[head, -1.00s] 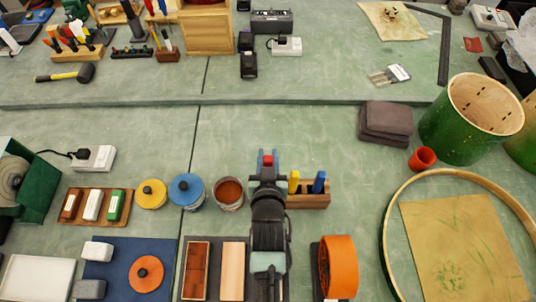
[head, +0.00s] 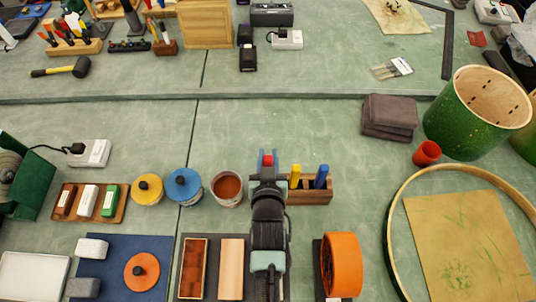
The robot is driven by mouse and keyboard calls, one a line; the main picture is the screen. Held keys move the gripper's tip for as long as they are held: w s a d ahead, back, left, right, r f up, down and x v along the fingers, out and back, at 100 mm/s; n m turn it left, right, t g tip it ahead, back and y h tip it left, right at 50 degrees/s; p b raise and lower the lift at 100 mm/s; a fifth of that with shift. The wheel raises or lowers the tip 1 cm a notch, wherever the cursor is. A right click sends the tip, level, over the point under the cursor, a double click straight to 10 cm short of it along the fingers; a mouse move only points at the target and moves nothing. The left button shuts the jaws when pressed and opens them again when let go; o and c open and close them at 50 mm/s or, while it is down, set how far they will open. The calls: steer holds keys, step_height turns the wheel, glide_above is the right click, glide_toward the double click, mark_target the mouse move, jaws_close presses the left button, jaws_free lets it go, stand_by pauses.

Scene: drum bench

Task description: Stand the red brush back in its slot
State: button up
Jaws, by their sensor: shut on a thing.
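My gripper (head: 267,160) points away from me over the middle of the bench. It is shut on the red brush (head: 267,159), and only a small red part shows between the blue fingertips. The wooden slot block (head: 312,197) stands just to the right of my gripper. A yellow brush (head: 295,177) and a blue brush (head: 321,177) stand upright in it. The left end of the block is hidden behind my gripper, so I cannot see the slot there.
A tin with brown contents (head: 227,188) stands close to the left of my gripper. Blue-lidded (head: 183,184) and yellow-lidded (head: 147,189) pots stand further left. An orange roll (head: 343,265) stands front right. The bench behind the block is clear up to the ledge (head: 300,95).

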steer(key=shift+f+b, duration=1.8)
steer(key=shift+f, duration=0.35)
steer(key=o, duration=1)
steer(key=shift+c, duration=0.2)
